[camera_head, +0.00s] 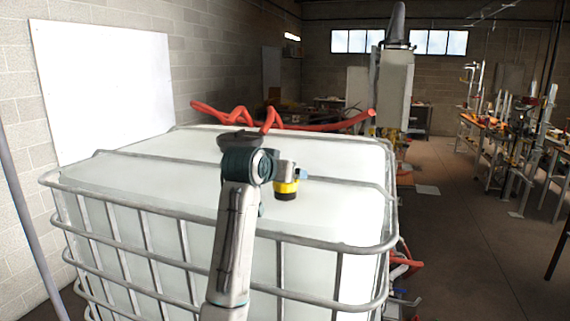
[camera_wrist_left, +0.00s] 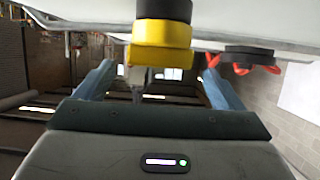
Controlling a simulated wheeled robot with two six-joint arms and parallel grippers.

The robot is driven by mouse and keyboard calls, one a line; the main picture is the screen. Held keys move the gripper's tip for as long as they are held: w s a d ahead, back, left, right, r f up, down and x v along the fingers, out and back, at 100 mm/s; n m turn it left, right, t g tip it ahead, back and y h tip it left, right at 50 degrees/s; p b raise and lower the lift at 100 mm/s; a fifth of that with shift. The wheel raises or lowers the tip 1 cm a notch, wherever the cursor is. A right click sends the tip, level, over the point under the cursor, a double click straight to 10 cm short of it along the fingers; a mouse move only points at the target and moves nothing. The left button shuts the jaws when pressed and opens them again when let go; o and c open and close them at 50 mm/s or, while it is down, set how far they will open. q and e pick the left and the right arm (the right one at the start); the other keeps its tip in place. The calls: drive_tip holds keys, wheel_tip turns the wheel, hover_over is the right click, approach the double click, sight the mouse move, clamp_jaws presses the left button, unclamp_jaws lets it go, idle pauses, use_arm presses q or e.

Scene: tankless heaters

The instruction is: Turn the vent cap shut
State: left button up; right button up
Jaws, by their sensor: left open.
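A yellow-and-black cap (camera_head: 286,192), which I take for the vent cap, stands on top of a white caged tank (camera_head: 340,215). In the left wrist view the cap (camera_wrist_left: 162,45) shows its yellow part nearest me and its black part against the tank, whose top appears inverted there. My left gripper (camera_head: 291,172) is at the cap, partly hidden by its own wrist. In the wrist view its fingers (camera_wrist_left: 160,75) are spread apart, one on each side of the cap, with gaps showing. My right gripper is not in view.
A wide dark lid (camera_head: 232,138) sits on the tank behind my wrist; it also shows in the wrist view (camera_wrist_left: 248,55). Metal cage bars (camera_head: 165,255) ring the tank. A red hose (camera_head: 320,126) runs along its far side. Open floor (camera_head: 465,235) lies right.

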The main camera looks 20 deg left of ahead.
use_arm(q)
drive_tip(key=p+x, duration=0.1)
drive_tip(key=x, duration=0.2)
drive_tip(key=shift+w+f, duration=0.15)
drive_tip(key=shift+w, duration=0.05)
drive_tip(key=shift+s, duration=0.1)
drive_tip(key=shift+c, duration=0.4)
drive_tip(key=c, duration=0.9)
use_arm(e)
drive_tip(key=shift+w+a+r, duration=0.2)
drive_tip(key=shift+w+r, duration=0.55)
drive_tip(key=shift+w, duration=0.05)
